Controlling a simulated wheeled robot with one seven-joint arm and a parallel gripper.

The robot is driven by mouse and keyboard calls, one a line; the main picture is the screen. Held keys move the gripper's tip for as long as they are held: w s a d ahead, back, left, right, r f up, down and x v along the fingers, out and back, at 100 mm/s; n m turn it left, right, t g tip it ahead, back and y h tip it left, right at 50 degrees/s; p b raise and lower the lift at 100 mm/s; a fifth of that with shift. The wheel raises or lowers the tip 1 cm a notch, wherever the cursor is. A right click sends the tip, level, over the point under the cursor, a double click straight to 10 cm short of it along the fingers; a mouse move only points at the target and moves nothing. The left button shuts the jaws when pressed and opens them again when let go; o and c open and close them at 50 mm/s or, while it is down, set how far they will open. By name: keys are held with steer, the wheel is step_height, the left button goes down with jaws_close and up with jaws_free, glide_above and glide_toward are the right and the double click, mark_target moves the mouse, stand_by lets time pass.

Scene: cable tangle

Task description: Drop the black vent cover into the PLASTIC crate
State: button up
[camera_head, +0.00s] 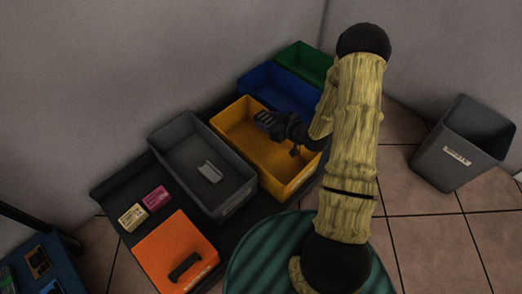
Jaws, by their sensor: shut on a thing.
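My gripper (281,125) is over the yellow crate (223,128), toward its upper middle. It is shut on a small dark slatted piece, the black vent cover (264,117), which sticks out to the left of the fingers. The fingers hide part of the cover. The cover appears to be above the crate floor, but its height is hard to judge. The labels on the crates are too small or hidden to read, so I cannot tell which one is marked PLASTIC.
A grey crate (165,140) holds a light grey piece (210,172). Blue (250,82) and green (300,55) crates stand behind. An orange box (160,246) with a black handle and two small boxes (144,207) sit at front left. A grey bin (445,160) stands at right.

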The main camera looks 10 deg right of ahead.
steer(key=shift+f, duration=0.35)
steer(key=o, duration=1.1)
steer(key=shift+c, duration=0.2)
steer(key=p+v, duration=0.7)
steer(key=v, duration=1)
steer(key=shift+d, duration=0.2)
steer(key=shift+s, duration=0.15)
